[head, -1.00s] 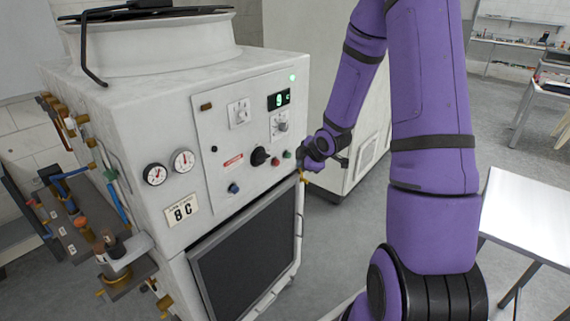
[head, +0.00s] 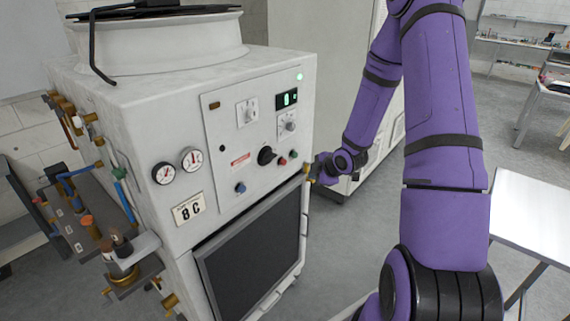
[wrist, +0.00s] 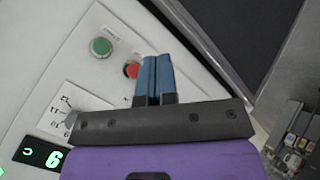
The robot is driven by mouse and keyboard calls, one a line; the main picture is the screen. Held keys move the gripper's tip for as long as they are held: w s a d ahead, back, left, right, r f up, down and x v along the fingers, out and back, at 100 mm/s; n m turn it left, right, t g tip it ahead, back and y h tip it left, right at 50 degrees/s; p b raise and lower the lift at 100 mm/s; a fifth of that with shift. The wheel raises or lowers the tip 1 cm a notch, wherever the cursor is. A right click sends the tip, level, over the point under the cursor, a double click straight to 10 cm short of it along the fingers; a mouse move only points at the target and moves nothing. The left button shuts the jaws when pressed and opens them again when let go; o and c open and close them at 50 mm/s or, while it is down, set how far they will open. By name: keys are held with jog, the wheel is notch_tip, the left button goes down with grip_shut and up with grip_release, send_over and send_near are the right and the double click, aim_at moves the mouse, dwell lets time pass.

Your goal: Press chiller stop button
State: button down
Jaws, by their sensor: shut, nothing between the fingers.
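My gripper's fingers are together and empty. In the head view my gripper (head: 310,172) is at the panel's right edge. Contact with the red button cannot be told.
The white machine (head: 150,105) has gauges, a blue button (head: 240,188) and a lit display (head: 287,98). A dark panel (head: 252,250) is below. A white table (head: 535,210) stands at right. Grey floor is open between.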

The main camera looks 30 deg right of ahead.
jog(key=w+a, duration=0.2)
jog(key=w, duration=0.5)
jog(key=shift+w+a, duration=0.3)
jog(key=shift+a, duration=0.1)
jog(key=shift+w, duration=0.1)
dwell(1.7)
jog(key=shift+w+a, duration=0.15)
jog(key=shift+w, duration=0.15)
jog(key=shift+w+a, duration=0.15)
jog(key=shift+w, duration=0.25)
dwell(0.8)
jog(key=shift+s, duration=0.15)
jog(key=shift+s+d, duration=0.3)
jog(key=shift+s, duration=0.35)
jog(key=shift+s+d, duration=0.3)
jog(key=shift+s, duration=0.5)
jog(key=shift+s+d, duration=0.25)
jog(key=shift+s, duration=0.5)
jog(key=shift+s+d, duration=0.3)
jog(key=shift+s, duration=0.5)
jog(key=shift+r, duration=0.1)
